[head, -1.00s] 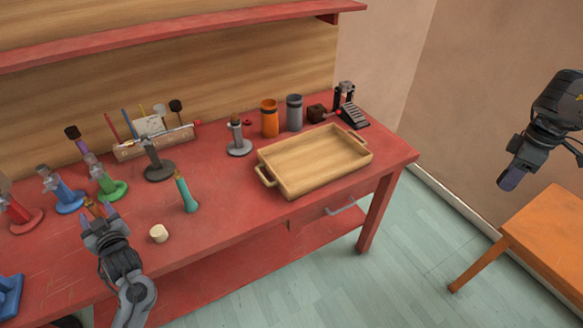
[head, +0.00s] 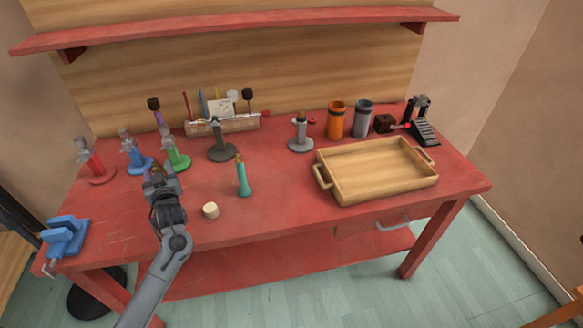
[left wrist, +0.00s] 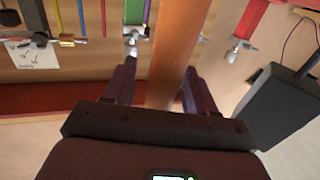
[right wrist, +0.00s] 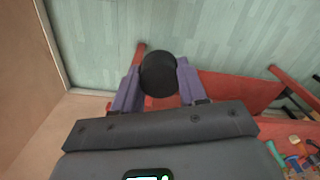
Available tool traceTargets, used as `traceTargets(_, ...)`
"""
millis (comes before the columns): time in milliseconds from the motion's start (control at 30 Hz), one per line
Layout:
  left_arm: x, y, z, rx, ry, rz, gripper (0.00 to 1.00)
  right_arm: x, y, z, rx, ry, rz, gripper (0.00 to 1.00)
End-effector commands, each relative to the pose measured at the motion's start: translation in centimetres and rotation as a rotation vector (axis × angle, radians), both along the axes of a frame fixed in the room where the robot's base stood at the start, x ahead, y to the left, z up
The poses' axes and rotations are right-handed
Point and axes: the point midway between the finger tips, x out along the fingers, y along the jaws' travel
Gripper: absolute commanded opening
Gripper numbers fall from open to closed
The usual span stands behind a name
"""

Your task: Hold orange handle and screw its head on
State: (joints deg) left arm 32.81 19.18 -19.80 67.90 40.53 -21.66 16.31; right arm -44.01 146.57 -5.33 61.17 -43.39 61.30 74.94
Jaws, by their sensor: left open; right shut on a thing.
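The orange handle (left wrist: 174,50) runs lengthwise between the two fingers of my left gripper (left wrist: 160,88) in the left wrist view. The fingers are apart and not closed on it. In the head view my left gripper (head: 157,178) is over the left part of the red table, in front of the green stand, and largely hides the handle. My right gripper (right wrist: 158,82) is shut on a dark round head (right wrist: 158,73), seen in the right wrist view with the floor behind it. The right gripper is outside the head view.
Red (head: 97,172), blue (head: 135,158) and green (head: 176,157) stands line the table's left. A teal handle (head: 243,180) stands near a pale cylinder (head: 210,211). A wooden tray (head: 344,192) is at right, a blue vise (head: 66,238) at the left corner.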

Motion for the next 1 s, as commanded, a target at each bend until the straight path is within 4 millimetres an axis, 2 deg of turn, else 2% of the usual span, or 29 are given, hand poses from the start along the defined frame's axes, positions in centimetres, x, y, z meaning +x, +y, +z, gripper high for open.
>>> traceTargets(67, -0.01, 0.00, 0.00, 0.000, 0.000, 0.000, 0.56, 0.01, 0.01, 0.01, 0.000, 0.000, 0.000, 0.13)
traceTargets(433, -0.02, 0.00, -0.02, 0.000, 0.000, 0.000, 0.01, 0.01, 0.01, 0.01, 0.000, 0.000, 0.000, 0.13)
traceTargets(833, -0.02, -0.01, 0.09, 0.000, 0.000, 0.000, 0.00, 0.01, 0.01, 0.05, 0.000, 0.000, 0.000, 0.13)
traceTargets(1000, 0.00, -0.04, 0.82, 0.000, -0.001, 0.000, 0.00, 0.01, 0.01, 0.32, 0.000, 0.000, 0.000, 0.13)
